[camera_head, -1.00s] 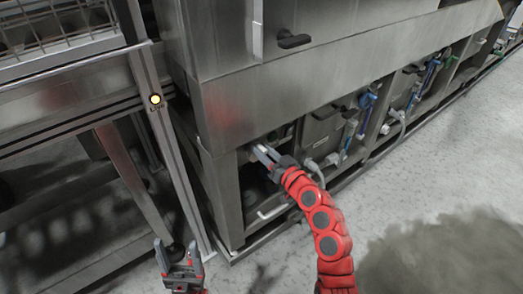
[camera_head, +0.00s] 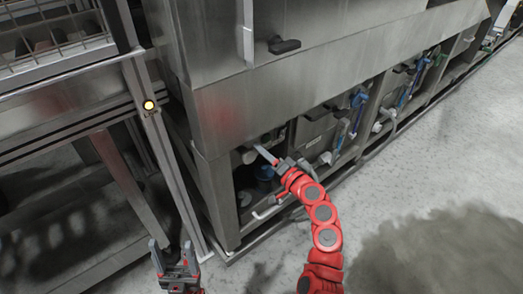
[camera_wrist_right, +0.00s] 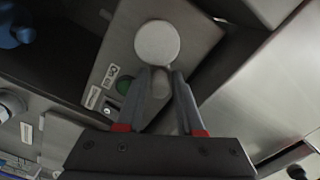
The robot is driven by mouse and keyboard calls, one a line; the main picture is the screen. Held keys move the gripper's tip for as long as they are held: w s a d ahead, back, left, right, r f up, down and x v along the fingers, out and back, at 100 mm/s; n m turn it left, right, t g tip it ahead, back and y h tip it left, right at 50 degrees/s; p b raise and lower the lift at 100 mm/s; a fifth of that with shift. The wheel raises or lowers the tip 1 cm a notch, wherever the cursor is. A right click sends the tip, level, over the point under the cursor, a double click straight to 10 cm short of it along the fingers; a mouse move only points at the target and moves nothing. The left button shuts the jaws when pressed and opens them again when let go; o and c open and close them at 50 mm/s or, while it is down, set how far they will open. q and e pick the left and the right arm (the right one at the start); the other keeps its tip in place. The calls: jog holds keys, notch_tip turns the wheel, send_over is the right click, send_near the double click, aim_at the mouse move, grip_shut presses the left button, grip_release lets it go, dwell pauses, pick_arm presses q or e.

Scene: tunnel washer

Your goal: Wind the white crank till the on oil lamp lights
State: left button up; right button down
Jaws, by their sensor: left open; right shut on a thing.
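The white crank (camera_wrist_right: 157,42) shows its round knob in the right wrist view, at the tips of my right gripper (camera_wrist_right: 161,74). The right gripper (camera_head: 263,152) is shut on the crank, with a paler part between its fingers. In the head view the crank (camera_head: 249,157) is a small pale spot inside the open lower bay. My left gripper (camera_head: 174,258) is open and empty, low at the front left.
Steel machine housing (camera_head: 225,115) overhangs the bay. A metal frame (camera_head: 165,165) with a small lit yellow lamp (camera_head: 149,105) stands at the left. Blue-handled valves and pipes (camera_head: 357,105) line the bays to the right.

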jog(key=shift+f+m, duration=0.1)
jog(key=shift+m, duration=0.3)
jog(key=c, duration=0.7)
grip_release()
jog(key=shift+d, duration=0.1)
jog(key=p+v, duration=0.1)
jog(key=v, duration=1.6)
jog(key=shift+s+d, duration=0.1)
